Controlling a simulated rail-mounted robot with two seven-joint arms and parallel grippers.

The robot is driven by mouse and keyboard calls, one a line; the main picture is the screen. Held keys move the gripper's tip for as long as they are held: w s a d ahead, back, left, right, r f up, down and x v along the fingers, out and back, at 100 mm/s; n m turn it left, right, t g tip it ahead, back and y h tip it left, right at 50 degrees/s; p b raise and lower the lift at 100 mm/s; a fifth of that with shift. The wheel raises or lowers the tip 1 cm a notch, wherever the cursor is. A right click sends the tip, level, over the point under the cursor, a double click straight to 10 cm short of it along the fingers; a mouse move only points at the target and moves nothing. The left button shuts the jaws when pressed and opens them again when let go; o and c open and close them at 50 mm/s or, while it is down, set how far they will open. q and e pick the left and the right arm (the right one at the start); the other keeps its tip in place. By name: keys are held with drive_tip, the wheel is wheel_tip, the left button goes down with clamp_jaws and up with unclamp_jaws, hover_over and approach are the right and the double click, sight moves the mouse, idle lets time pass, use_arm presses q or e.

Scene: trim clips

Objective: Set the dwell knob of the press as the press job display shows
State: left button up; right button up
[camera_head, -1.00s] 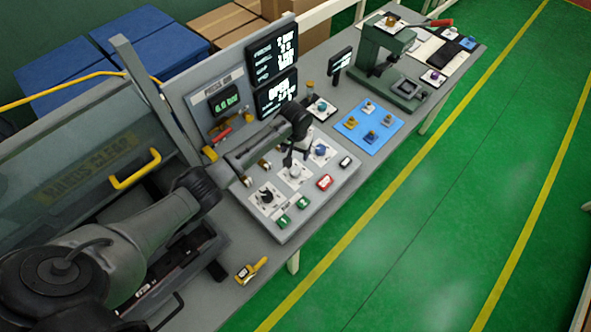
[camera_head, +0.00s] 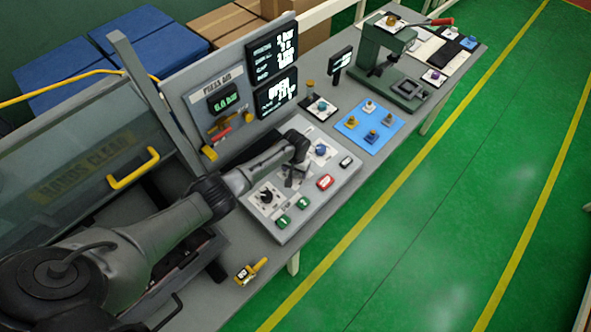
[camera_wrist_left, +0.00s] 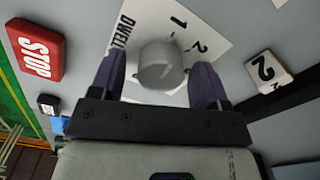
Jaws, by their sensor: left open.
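The grey dwell knob (camera_wrist_left: 160,66) sits on a white plate (camera_wrist_left: 205,22) lettered DWELL, with 1 and 2 marks, in the left wrist view. My left gripper (camera_wrist_left: 157,80) is open, with one dark finger on each side of the knob. Contact cannot be told, and the knob's pointer does not show clearly. In the head view my left gripper (camera_head: 294,178) is over the middle of the control panel (camera_head: 283,233) and hides this knob. Two black displays with white text, an upper one (camera_head: 272,48) and a lower one (camera_head: 276,92), stand behind the panel; their text is too small to read surely.
A black knob (camera_head: 267,197) and a blue knob (camera_head: 321,150) flank the gripper. Green buttons (camera_head: 303,203) and a red STOP button (camera_head: 325,181) lie along the panel's front. A blue mat (camera_head: 354,138) with several small parts and a green press (camera_head: 385,55) stand farther right.

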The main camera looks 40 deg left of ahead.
use_arm(q)
drive_tip(key=c, duration=0.9)
drive_tip(key=shift+m, duration=1.4)
drive_tip(key=m, duration=0.3)
drive_tip(key=shift+d+p, duration=0.1)
drive_tip(key=shift+p, duration=0.2)
drive_tip(key=m, duration=0.3)
drive_tip(key=shift+m, duration=0.7)
